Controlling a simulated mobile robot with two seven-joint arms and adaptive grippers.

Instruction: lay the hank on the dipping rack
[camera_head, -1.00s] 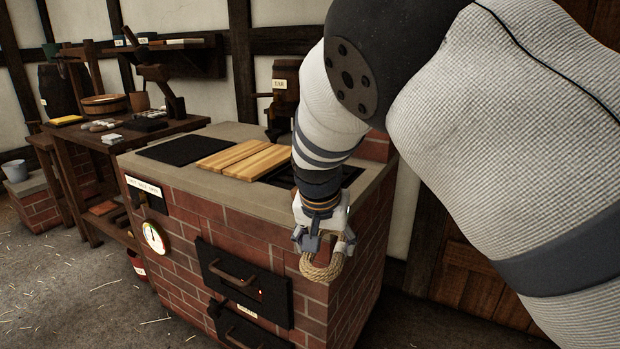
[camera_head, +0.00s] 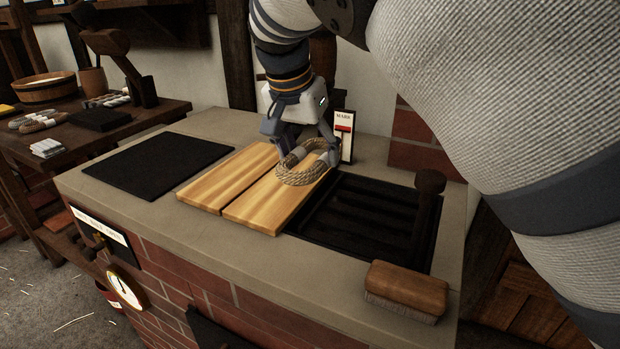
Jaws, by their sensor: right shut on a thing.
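My right gripper (camera_head: 302,148) is shut on the hank (camera_head: 307,172), a coiled loop of tan rope with a pale band around it. The hank is over the right wooden board (camera_head: 275,203) near its back right corner; I cannot tell whether it touches the board. A black slatted recess (camera_head: 365,217), which looks like the dipping rack, is set into the stone top just right of the hank. My left gripper is not in view.
A wooden brush (camera_head: 406,287) lies at the front right of the stone top (camera_head: 190,245). A dark upright post (camera_head: 428,200) stands at the recess's right side. A small sign (camera_head: 344,135) stands behind. A black plate (camera_head: 158,164) lies left of the boards.

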